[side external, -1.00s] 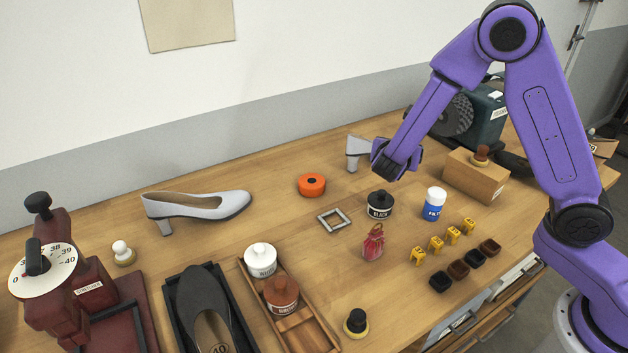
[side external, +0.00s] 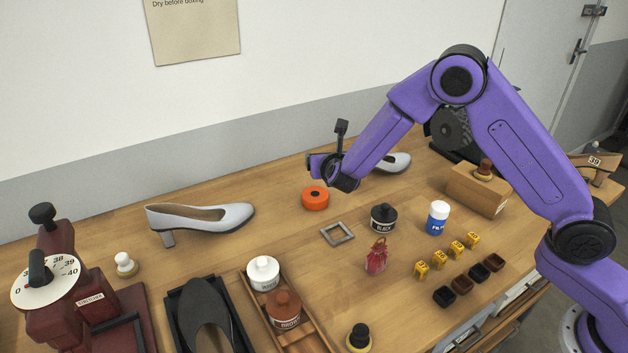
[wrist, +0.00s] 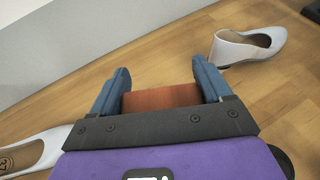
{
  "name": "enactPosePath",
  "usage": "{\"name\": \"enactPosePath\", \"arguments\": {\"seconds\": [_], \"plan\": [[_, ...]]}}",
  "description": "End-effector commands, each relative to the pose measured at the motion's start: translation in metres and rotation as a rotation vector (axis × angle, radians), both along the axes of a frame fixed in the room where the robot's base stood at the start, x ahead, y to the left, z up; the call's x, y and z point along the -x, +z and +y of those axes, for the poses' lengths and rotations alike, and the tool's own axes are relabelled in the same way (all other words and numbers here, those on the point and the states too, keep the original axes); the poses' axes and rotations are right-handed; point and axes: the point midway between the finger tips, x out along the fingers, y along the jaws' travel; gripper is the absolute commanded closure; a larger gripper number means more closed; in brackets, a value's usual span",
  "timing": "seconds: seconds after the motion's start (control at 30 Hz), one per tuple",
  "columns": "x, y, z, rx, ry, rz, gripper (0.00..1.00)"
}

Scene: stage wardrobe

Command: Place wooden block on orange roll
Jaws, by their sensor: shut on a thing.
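The wooden block (wrist: 160,97), reddish brown, is between the two blue fingers of my gripper (wrist: 160,78) in the wrist view. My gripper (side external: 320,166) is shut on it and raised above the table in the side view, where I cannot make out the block. The orange roll (side external: 315,198) lies flat on the table, just below my gripper in the side picture. The gap in height and depth is hard to judge. The roll does not show in the wrist view. I see nothing on its visible top.
A grey shoe (side external: 200,219) stands left of the roll; another shoe (side external: 397,162) is partly behind my arm. A square metal frame (side external: 337,234), black jar (side external: 383,217) and red pouch (side external: 376,257) stand in front and right. Bare wood surrounds the roll.

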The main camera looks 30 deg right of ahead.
Motion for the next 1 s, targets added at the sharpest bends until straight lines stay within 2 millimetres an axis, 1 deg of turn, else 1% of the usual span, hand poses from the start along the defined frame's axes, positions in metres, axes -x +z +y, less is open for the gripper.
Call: {"name": "enactPosePath", "arguments": {"seconds": [0.03,0.1,0.23,0.33,0.57,0.7,0.8,1.0], "plan": [[-0.006,-0.011,0.001,0.002,-0.001,0.004,0.51],[-0.014,-0.021,0.002,0.002,-0.002,0.003,0.51],[-0.028,-0.038,0.005,0.002,-0.001,0.002,0.51],[-0.035,-0.046,0.007,0.0,-0.002,0.001,0.51],[-0.044,-0.057,0.009,0.0,-0.001,0.002,0.51],[-0.045,-0.077,0.009,0.002,-0.001,0.004,0.51],[-0.045,-0.085,0.009,0.002,-0.001,0.002,0.51],[-0.045,-0.088,0.009,0.001,-0.002,0.0,0.51]]}}
